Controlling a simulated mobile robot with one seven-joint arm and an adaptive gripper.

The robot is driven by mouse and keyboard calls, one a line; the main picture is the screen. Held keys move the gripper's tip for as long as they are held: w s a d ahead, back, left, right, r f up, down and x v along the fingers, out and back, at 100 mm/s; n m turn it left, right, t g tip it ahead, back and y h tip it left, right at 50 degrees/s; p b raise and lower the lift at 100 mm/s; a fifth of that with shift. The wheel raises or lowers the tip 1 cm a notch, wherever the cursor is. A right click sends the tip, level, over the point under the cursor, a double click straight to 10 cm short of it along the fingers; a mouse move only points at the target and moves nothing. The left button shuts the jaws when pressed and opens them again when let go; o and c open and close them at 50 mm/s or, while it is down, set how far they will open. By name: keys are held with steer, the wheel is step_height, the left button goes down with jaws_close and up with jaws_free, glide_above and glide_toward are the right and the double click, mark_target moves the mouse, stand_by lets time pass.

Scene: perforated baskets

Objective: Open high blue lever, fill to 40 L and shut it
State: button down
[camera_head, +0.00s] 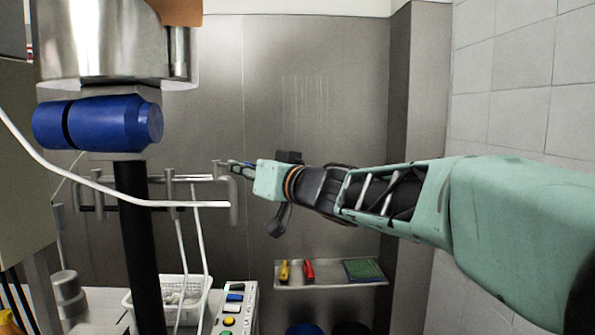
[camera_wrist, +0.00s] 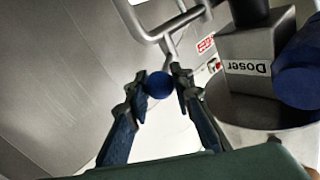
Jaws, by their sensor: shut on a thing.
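The lever's round blue knob (camera_wrist: 160,86) sits between the two fingertips of my gripper (camera_wrist: 159,88) in the wrist view, and the fingers are shut on it. A grey metal rod rises behind the knob to grey pipework (camera_wrist: 172,28). In the head view my gripper (camera_head: 233,164) reaches left to the right end of the pipe rack (camera_head: 234,200); the knob is too small to make out there. A grey box labelled "Doser" (camera_wrist: 255,62) is upside down in the wrist view. No litre reading is legible.
A blue cylinder (camera_head: 110,123) sits below a shiny metal vessel (camera_head: 105,45) at left. A white cable (camera_head: 120,192) crosses before the rack. Below are a white basket (camera_head: 142,312), a button panel (camera_head: 246,305) and a small shelf (camera_head: 325,285) with several items. A tiled wall (camera_head: 520,90) is at right.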

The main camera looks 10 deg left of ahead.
mark_target(226, 166)
steer(key=shift+s+a+r+m+t+h+b, duration=0.15)
steer(key=shift+s+m+t+h+b, duration=0.15)
steer(key=shift+t+b, duration=0.25)
steer(key=shift+s+a+r+m+t+h+b, duration=0.1)
steer(key=shift+s+a+m+t+h+b, duration=0.2)
steer(key=shift+b, duration=0.45)
steer(key=m+t+h+b, duration=0.1)
steer(key=b, duration=0.4)
steer(key=s+a+m+t+h+b, duration=0.1)
steer(key=b, duration=0.5)
steer(key=shift+s+f+t+h, duration=0.2)
steer(key=shift+f+t+h, duration=0.05)
steer(key=shift+f+h, duration=0.15)
steer(key=s+a+m+t+h+b, duration=0.1)
steer(key=m+h, duration=0.1)
steer(key=h, duration=0.1)
steer(key=a+m+t+h+b, duration=0.1)
steer(key=a+m+h+b, duration=0.1)
steer(key=h, duration=0.1)
steer(key=s+a+m+t+h+b, duration=0.1)
steer(key=m+h, duration=0.1)
steer(key=shift+s+a+r+h+b, duration=0.1)
steer(key=shift+s+a+h+b, duration=0.05)
steer(key=shift+s+h+b, duration=0.25)
steer(key=c, duration=1.7)
jaws_free()
steer(key=shift+s, duration=0.1)
steer(key=shift+o, duration=0.2)
